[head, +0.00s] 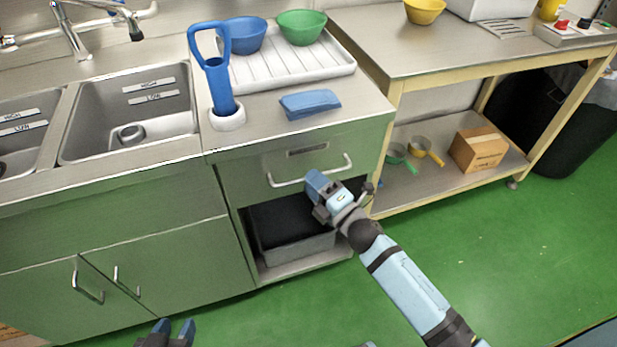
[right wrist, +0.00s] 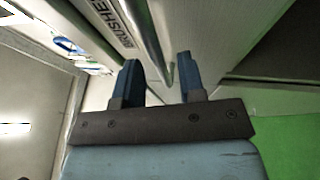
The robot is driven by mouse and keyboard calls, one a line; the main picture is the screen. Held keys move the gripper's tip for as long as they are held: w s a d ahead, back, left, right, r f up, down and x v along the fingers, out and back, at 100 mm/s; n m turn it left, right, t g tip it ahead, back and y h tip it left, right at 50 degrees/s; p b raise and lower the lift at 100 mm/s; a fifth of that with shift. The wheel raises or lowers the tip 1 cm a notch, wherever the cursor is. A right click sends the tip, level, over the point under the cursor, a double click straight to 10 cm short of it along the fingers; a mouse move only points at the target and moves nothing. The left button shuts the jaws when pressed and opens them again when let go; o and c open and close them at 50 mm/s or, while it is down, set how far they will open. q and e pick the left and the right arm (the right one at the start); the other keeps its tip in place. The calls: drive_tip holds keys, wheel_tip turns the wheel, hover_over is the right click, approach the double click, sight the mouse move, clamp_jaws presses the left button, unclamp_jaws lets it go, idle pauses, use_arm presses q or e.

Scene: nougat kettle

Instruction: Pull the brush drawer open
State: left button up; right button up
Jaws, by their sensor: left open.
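The brush drawer (head: 257,163) is a grey-green front under the worktop, and it looks shut. A label on it (right wrist: 113,22) partly reads "BRUSHE" in the right wrist view. Its metal bar handle (head: 287,184) runs across the front. My right gripper (head: 318,186) is at the handle's middle and hides part of it. In the right wrist view its blue fingers (right wrist: 158,78) are apart, with the handle bar (right wrist: 147,42) showing in line with the gap between them. I cannot tell whether they touch it. My left gripper (head: 174,332) is open and empty, low over the floor.
Below the drawer is an open bay with a dark-topped grey bin (head: 295,252). A wooden-framed table (head: 383,195) stands right. Green floor (head: 480,240) in front is clear.

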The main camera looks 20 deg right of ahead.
drive_tip(key=shift+x, duration=1.05)
clamp_jaws()
drive_tip(key=shift+s+d+f, duration=0.1)
